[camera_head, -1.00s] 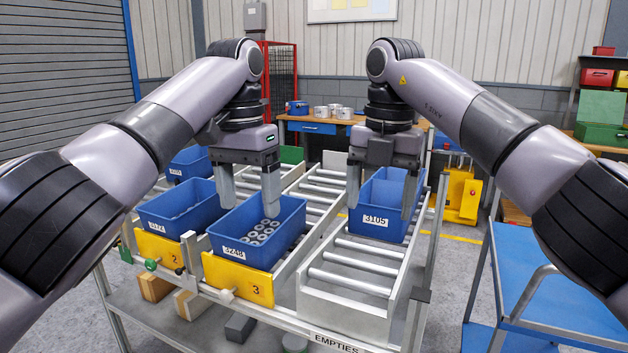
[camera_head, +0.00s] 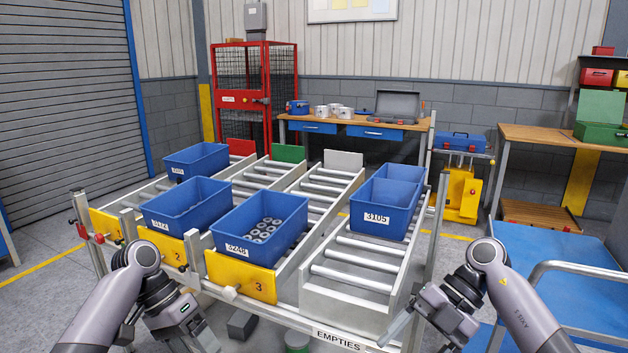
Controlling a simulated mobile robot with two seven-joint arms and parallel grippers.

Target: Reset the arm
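My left gripper (camera_head: 203,342) is low at the front left, below the rack's front edge, pointing down and partly cut off by the bottom of the picture. My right gripper (camera_head: 405,335) is low at the front right, beside the right end of the rack. Neither gripper touches a bin. The opening of the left fingers is not clear, nor is that of the right. Blue bin 3248 (camera_head: 232,240) holds several metal rings and sits in lane 3. Blue bin 3105 (camera_head: 378,222) sits in the empties lane, with another blue bin (camera_head: 400,173) behind it.
The roller rack (camera_head: 340,341) fills the middle. Two more blue bins (camera_head: 160,222) (camera_head: 185,168) stand in the left lanes. A blue cart (camera_head: 560,262) with a grey handle is at the right. A workbench (camera_head: 350,122) and red cage (camera_head: 240,95) stand behind.

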